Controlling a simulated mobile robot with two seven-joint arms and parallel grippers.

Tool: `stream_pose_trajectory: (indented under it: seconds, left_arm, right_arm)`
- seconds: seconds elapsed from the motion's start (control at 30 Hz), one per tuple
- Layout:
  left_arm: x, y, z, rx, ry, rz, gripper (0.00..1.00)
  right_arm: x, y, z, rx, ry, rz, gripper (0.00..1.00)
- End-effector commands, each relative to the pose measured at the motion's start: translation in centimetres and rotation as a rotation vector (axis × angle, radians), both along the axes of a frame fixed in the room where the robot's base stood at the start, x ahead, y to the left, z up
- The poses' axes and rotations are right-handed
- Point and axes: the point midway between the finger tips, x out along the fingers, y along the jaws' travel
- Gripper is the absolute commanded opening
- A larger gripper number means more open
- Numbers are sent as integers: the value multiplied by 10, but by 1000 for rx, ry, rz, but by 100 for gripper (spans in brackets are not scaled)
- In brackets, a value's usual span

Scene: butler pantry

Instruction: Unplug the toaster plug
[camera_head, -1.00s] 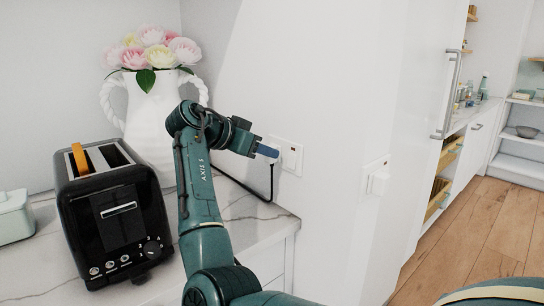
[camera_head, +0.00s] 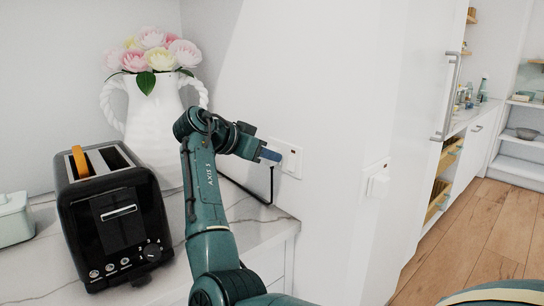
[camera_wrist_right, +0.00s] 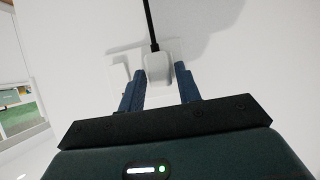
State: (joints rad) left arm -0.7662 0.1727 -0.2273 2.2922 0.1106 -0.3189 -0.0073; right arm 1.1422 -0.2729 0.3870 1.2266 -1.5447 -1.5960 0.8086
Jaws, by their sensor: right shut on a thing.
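The black toaster (camera_head: 112,212) stands on the marble counter at the left in the head view, with a slice of toast in one slot. Its dark cord (camera_head: 247,191) runs along the counter and up to the wall socket (camera_head: 290,158). My right gripper (camera_head: 270,155) is at the socket. In the right wrist view, its blue fingers (camera_wrist_right: 160,88) are on both sides of the pale plug (camera_wrist_right: 158,67), shut on it, with the black cord (camera_wrist_right: 152,28) leaving it. The plug is at the socket plate; whether its pins are in is hidden. My left gripper is out of view.
A white vase (camera_head: 152,125) with pink and yellow flowers stands behind the toaster. A pale green lidded dish (camera_head: 14,218) is at the far left. A second wall switch or socket (camera_head: 377,183) is farther right. The wooden floor is clear.

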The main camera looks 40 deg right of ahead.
Motion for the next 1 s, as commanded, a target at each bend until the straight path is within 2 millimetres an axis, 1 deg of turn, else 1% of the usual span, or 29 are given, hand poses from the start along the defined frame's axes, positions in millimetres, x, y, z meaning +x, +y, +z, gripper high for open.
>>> stream_pose_trajectory:
  seconds: [0.5,1.0]
  left_arm:
    - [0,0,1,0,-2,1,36]
    - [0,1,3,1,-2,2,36]
  right_arm:
    - [0,1,0,0,0,0,0]
    - [-1,10,0,0,0,0,0]
